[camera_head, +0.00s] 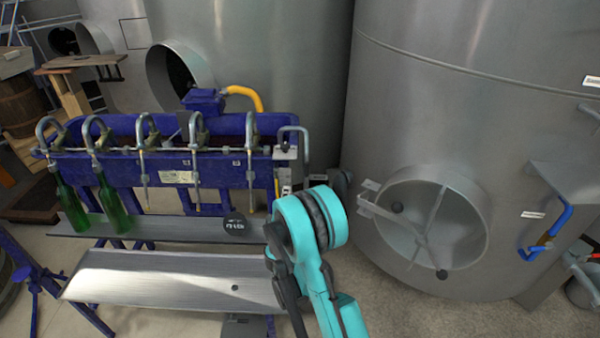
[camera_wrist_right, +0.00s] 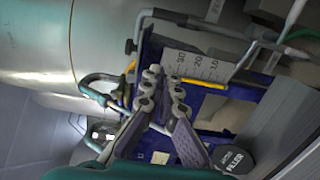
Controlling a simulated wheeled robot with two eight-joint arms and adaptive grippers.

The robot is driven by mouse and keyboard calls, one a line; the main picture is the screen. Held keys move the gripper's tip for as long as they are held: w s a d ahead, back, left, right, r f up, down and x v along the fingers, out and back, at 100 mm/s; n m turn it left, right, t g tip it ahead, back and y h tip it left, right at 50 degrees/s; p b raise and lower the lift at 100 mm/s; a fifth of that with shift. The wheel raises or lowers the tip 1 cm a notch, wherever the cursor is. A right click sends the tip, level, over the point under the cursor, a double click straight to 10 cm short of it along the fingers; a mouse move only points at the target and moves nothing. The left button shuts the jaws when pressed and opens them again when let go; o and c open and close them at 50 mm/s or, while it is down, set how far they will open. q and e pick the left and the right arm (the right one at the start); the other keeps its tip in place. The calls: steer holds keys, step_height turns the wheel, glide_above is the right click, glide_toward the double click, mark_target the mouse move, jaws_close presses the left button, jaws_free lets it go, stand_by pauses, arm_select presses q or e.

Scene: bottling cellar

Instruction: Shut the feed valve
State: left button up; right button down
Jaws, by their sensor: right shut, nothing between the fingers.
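The blue bottle filler (camera_head: 110,172) stands left of centre with a row of bent grey spouts. At its right end is a bent grey rod (camera_head: 293,130) over a pale block (camera_head: 285,153); I cannot tell for sure whether this is the feed valve. My right gripper (camera_wrist_right: 164,82) is shut and empty in the right wrist view, in front of the filler's end and its white scale plate (camera_wrist_right: 190,66). A grey bent rod (camera_wrist_right: 250,52) lies right of its fingertips, apart in the picture. In the head view my turquoise arm hides the fingers. My left gripper is not in view.
Green bottles (camera_head: 110,205) stand at the filler's left. A large steel tank (camera_head: 440,90) with a round hatch (camera_head: 430,225) and a blue handle (camera_head: 548,235) fills the right.

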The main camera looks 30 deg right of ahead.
mark_target(307, 166)
stand_by(0.3)
steer(key=w+d+b, duration=0.3)
steer(key=w+d, duration=0.4)
steer(key=d, duration=0.2)
steer(key=shift+d, duration=0.15)
steer(key=shift+s, duration=0.1)
stand_by(0.3)
